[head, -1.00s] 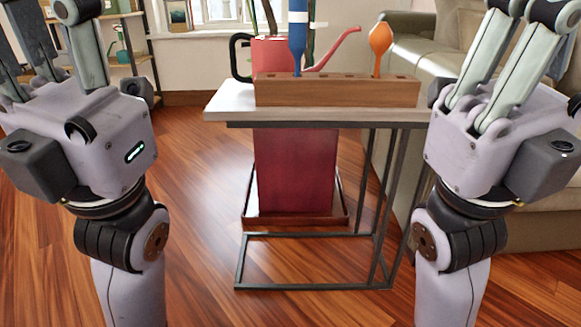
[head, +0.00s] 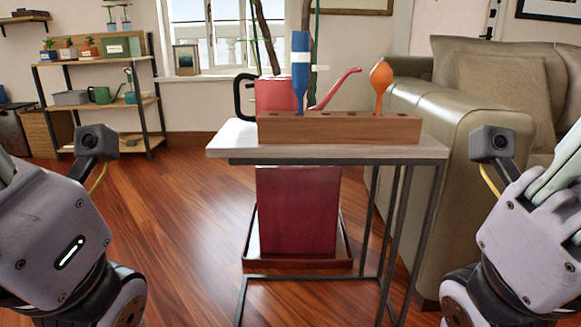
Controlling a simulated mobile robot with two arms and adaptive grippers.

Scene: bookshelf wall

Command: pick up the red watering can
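The red watering can (head: 276,94) stands upright on the pale-topped side table (head: 232,135), partly hidden behind a wooden block. Its dark handle (head: 240,95) is on the left and its long red spout (head: 340,86) points up to the right. My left gripper (head: 52,225) is at the lower left and my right gripper (head: 528,225) at the lower right, both well apart from the can. Their fingers are mostly cut off by the picture's edges, so I cannot tell their opening.
The wooden block (head: 340,129) holds a blue tool (head: 301,75) and an orange tool (head: 380,85) in front of the can. A dark red planter (head: 298,210) stands low behind the table frame. A sofa (head: 440,140) is close on the right. Open floor (head: 175,200) lies left.

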